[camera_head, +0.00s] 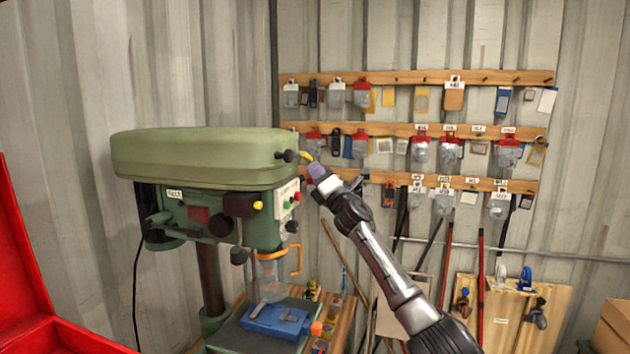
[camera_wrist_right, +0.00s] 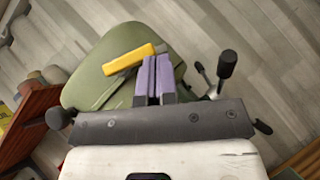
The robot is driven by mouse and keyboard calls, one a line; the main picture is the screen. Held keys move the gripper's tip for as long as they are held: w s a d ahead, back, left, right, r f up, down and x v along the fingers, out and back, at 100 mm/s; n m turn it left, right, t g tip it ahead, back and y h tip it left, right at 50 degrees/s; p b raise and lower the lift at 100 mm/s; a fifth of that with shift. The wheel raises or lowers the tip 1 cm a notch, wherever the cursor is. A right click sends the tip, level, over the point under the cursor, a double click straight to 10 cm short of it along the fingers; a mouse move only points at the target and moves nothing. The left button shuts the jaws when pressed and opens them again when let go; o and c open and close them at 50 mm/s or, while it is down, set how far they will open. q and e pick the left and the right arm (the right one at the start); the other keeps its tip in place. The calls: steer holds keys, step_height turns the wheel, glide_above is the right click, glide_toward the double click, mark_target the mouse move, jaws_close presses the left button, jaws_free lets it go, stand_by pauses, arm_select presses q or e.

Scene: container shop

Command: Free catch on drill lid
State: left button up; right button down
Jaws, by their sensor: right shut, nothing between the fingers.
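The drill press has a long green lid (camera_head: 200,155) on top, and the lid looks closed. A yellow catch (camera_head: 305,155) sticks out at the lid's right end, beside a black knob (camera_head: 285,156). My right gripper (camera_head: 316,169) is at this end, its purple fingers just below and right of the catch. In the right wrist view the purple fingers (camera_wrist_right: 155,78) are shut with nothing between them. The yellow catch (camera_wrist_right: 130,59) lies just left of their tips, over the green lid (camera_wrist_right: 100,90). I cannot tell whether they touch. My left gripper is out of view.
A blue vise (camera_head: 275,320) sits on the drill table. Wooden racks (camera_head: 400,130) with hanging packets line the back wall. A red case (camera_head: 25,260) stands at the left.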

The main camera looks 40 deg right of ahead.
steer(key=b+v, duration=0.2)
steer(key=v, duration=0.5)
steer(key=shift+s, duration=0.1)
stand_by(0.6)
